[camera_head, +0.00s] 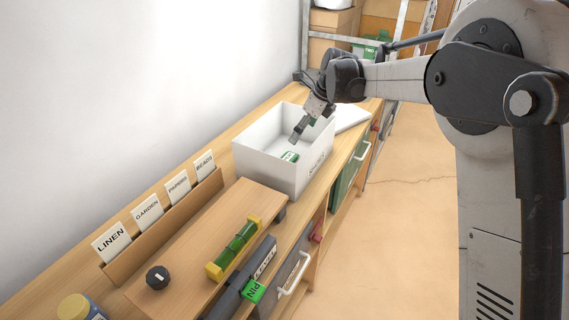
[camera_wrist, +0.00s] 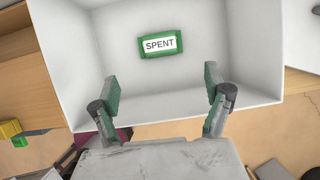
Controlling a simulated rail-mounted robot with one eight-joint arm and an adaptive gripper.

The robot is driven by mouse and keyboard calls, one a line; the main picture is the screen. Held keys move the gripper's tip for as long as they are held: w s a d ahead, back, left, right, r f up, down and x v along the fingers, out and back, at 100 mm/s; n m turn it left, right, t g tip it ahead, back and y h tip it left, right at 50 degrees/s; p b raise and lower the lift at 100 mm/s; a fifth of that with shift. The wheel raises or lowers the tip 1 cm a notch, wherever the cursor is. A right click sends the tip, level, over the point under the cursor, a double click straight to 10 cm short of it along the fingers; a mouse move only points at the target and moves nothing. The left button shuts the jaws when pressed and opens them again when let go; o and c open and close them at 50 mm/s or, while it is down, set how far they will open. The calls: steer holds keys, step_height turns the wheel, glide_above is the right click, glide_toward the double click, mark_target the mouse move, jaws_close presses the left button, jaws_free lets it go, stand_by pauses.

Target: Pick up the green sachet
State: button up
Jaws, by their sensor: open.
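My gripper (camera_head: 299,128) reaches down into the box opening from above. In the wrist view my gripper (camera_wrist: 160,85) is open, its two fingers apart with nothing between them. The sachet is beyond the fingertips, apart from them and roughly centred between them.
Label cards (camera_head: 147,211) stand in a rack by the wall. A white lid-like panel (camera_head: 350,117) lies behind the box. The box walls surround the sachet.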

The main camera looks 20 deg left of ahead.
mark_target(288, 158)
steer(key=x, duration=1.4)
steer(key=shift+b, duration=0.4)
steer(key=shift+r, duration=0.1)
steer(key=shift+c, duration=0.3)
steer(key=c, duration=1.2)
